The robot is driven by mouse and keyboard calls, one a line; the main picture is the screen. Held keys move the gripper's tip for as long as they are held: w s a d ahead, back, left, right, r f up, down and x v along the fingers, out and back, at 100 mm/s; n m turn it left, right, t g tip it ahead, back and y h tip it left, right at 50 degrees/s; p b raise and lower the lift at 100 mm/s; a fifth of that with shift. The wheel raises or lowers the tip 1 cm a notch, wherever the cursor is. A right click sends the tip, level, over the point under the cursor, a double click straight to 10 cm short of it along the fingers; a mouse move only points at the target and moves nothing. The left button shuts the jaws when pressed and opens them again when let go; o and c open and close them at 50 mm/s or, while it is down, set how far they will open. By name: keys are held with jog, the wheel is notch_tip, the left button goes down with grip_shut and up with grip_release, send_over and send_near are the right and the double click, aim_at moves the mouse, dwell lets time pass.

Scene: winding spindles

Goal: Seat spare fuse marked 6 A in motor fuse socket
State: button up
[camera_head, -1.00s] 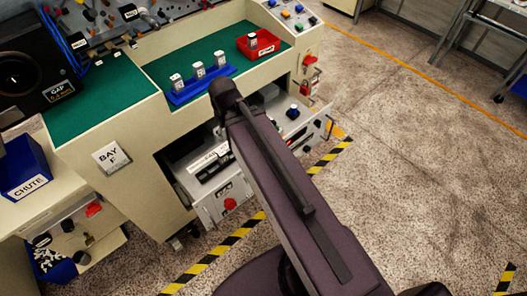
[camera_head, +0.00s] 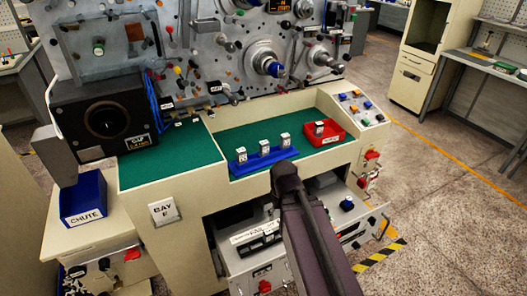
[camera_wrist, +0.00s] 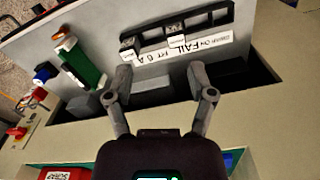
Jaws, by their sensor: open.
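A blue rack (camera_head: 280,156) on the green bench mat holds three upright pale fuses, the left one (camera_head: 241,155), the middle one (camera_head: 263,146) and the right one (camera_head: 285,140). Their ratings are too small to read. Another pale fuse (camera_head: 319,128) stands in a red tray (camera_head: 334,136). A black socket strip (camera_wrist: 196,25) sits on the grey panel below the bench, with a white label (camera_wrist: 190,48) that seems to read "FAIL" and "6 A". My gripper (camera_wrist: 161,74) is open and empty, its fingers pointing toward this panel. My arm hides part of the panel in the head view.
The bench front (camera_head: 170,235) borders the panel recess closely. A blue chute bin (camera_head: 84,198) stands left. The right floor is open.

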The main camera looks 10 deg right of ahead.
jog(key=shift+o, duration=0.7)
notch_tip(320, 180, up, 20)
jog(key=n+p, duration=0.4)
jog(key=p, duration=1.6)
send_over(264, 142)
jog(key=shift+r, duration=0.15)
notch_tip(264, 142, down, 9)
jog(key=b, duration=0.8)
jog(key=shift+r, duration=0.2)
jog(key=shift+f, duration=0.1)
jog(key=shift+s+f+b, duration=0.15)
jog(key=shift+f+b, duration=2.4)
jog(key=shift+b, duration=0.2)
